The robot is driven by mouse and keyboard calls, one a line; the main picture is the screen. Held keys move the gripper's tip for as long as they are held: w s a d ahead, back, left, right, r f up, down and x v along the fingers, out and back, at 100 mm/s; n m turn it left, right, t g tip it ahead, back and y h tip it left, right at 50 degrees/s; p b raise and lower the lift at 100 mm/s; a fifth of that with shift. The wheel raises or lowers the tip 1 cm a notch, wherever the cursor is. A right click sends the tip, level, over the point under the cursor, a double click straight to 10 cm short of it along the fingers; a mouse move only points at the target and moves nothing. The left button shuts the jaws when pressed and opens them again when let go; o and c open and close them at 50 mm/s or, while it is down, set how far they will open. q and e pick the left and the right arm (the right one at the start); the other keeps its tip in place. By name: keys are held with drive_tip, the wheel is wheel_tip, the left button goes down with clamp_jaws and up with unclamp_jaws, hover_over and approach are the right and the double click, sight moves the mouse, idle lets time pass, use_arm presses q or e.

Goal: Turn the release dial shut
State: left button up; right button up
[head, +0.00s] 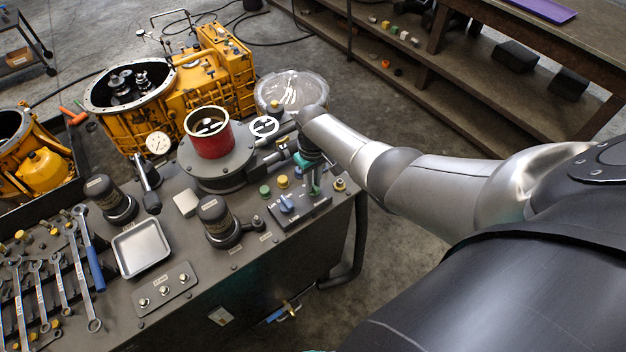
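A small control panel (300,214) with printed labels sits at the right front corner of the grey bench. A blue knob (287,203), which looks like the release dial, is on it; its label is too small to read. My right gripper (313,188) points down over the right part of this panel, just right of the blue knob and apart from it. Teal shows at its fingers; I cannot tell how far apart they are, as the view is steep and small. My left gripper is not in view.
Green and yellow buttons (265,191) stand behind the knob. A black cylinder (214,216) stands to the left. A red cylinder (209,134) on a round grey base and a white handwheel (264,127) are behind. Wrenches (88,255) and a metal tray (141,248) lie at left.

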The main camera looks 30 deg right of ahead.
drive_tip(key=o, duration=0.4)
drive_tip(key=shift+r, duration=0.3)
drive_tip(key=shift+r+p, duration=1.85)
drive_tip(key=shift+r, duration=5.45)
